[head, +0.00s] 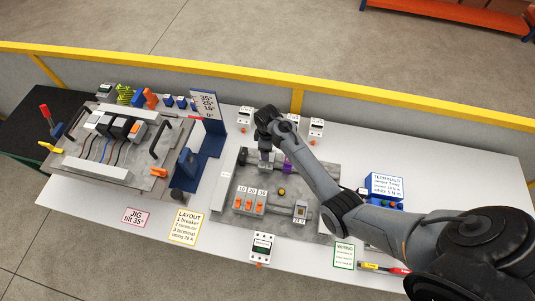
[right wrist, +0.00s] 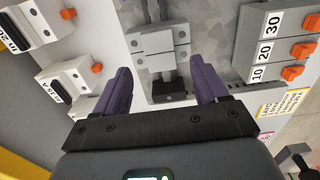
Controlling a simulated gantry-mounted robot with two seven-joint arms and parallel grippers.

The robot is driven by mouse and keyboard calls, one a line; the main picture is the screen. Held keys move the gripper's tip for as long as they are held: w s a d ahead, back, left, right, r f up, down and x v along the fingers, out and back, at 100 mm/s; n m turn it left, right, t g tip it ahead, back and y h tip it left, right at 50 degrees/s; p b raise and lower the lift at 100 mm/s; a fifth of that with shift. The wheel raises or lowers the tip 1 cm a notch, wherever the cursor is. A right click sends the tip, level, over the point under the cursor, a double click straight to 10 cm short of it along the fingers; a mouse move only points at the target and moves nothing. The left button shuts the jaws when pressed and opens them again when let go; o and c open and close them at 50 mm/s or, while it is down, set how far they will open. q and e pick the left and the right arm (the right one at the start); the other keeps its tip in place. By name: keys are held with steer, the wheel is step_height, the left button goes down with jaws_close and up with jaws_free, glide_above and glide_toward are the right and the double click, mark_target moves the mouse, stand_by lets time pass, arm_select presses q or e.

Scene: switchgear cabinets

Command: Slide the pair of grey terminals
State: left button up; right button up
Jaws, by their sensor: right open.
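The pair of grey terminals (right wrist: 160,46) sits side by side on a rail on the grey plate in the right wrist view. A small black block (right wrist: 170,89) stands at their near end. My right gripper (right wrist: 163,76) is open, with one purple finger on each side of the terminals and visible gaps between. In the head view my right gripper (head: 270,163) reaches down at the back of the grey plate (head: 228,218), and its wrist partly hides the terminals. My left gripper is not in view.
Orange-levered blocks marked 10, 20 and 30 (head: 249,201) stand nearby on the plate. White breakers (head: 316,128) stand behind it. A tilted jig (head: 90,165) with wired modules and black handles fills the table's left. A blue bracket (head: 205,150) stands between jig and plate.

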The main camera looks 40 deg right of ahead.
steer(key=shift+f, duration=2.8)
steer(key=shift+c, duration=0.4)
jaws_close()
